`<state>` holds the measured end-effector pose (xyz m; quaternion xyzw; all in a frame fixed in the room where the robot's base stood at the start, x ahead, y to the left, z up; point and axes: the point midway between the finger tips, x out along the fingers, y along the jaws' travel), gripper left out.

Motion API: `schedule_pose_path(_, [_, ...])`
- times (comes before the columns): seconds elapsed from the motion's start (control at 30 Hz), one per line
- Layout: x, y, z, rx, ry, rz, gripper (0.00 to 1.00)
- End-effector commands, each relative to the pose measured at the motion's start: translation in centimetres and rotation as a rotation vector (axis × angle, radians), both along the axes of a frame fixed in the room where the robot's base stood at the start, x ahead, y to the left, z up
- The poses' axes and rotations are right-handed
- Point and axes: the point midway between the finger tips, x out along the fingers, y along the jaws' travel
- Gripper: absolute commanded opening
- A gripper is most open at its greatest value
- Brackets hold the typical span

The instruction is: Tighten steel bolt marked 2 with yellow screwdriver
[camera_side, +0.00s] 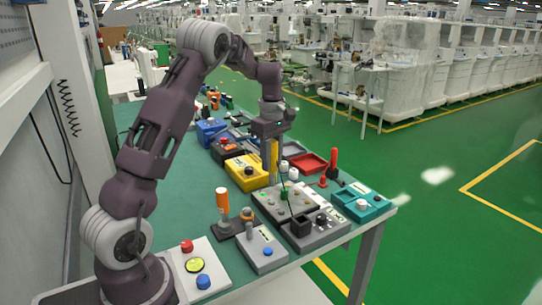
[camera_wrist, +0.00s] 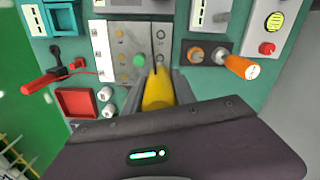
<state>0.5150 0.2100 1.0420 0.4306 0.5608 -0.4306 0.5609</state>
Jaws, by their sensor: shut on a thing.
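My gripper (camera_side: 272,140) is shut on the yellow screwdriver (camera_side: 273,152) and holds it roughly upright above a grey panel (camera_side: 266,203). In the wrist view, the yellow handle (camera_wrist: 157,92) sits between my fingers. Its thin dark shaft points over the panel (camera_wrist: 120,29). Several small round bolt-like heads (camera_wrist: 121,58) and a green knob (camera_wrist: 138,60) show on this panel. The marks beside the heads are too small to read, so I cannot tell which is bolt 2. I cannot tell whether the tip touches a head.
An orange-handled tool (camera_side: 222,203) stands upright left of the panel. A red-handled tool (camera_side: 333,160) stands at the right, near a red tray (camera_side: 308,163). A yellow box (camera_side: 246,172), a teal box (camera_side: 362,203) and grey button boxes (camera_side: 262,250) crowd the green table.

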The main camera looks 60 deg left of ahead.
Motion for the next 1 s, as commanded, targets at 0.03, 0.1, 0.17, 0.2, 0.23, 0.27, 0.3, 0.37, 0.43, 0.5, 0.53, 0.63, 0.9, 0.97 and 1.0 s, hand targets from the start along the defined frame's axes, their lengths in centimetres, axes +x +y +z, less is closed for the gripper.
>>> schedule_pose_path(0.03, [0.0, 0.0, -0.6, -0.001, 0.002, 0.000, 0.00])
schedule_pose_path(0.1, [0.0, 0.0, -1.5, -0.001, 0.002, 0.001, 0.00])
schedule_pose_path(0.17, [0.0, 0.0, -2.3, -0.001, 0.002, 0.002, 0.00])
schedule_pose_path(0.2, [0.0, 0.0, -2.8, -0.002, 0.001, 0.002, 0.00])
schedule_pose_path(0.23, [0.0, 0.0, -3.2, -0.002, 0.001, 0.002, 0.00])
schedule_pose_path(0.27, [0.0, 0.0, -3.5, -0.001, 0.001, 0.002, 0.00])
schedule_pose_path(0.3, [-0.1, 0.0, -4.0, -0.001, 0.002, 0.001, 0.00])
schedule_pose_path(0.37, [0.0, 0.0, -4.5, 0.000, 0.001, 0.001, 0.00])
schedule_pose_path(0.43, [0.0, 0.0, -5.0, 0.000, 0.001, 0.000, 0.00])
schedule_pose_path(0.5, [0.0, 0.0, -5.4, 0.000, 0.000, 0.000, 0.00])
schedule_pose_path(0.53, [0.0, 0.0, -5.5, 0.000, 0.000, 0.000, 0.00])
schedule_pose_path(0.63, [0.0, 0.0, -5.6, 0.000, -0.001, 0.001, 0.00])
schedule_pose_path(0.9, [0.0, 0.0, -5.6, 0.000, -0.001, 0.001, 0.00])
schedule_pose_path(0.97, [0.0, 0.0, -5.6, 0.000, -0.001, 0.001, 0.00])
schedule_pose_path(1.0, [0.0, 0.0, -5.6, 0.000, -0.001, 0.001, 0.00])
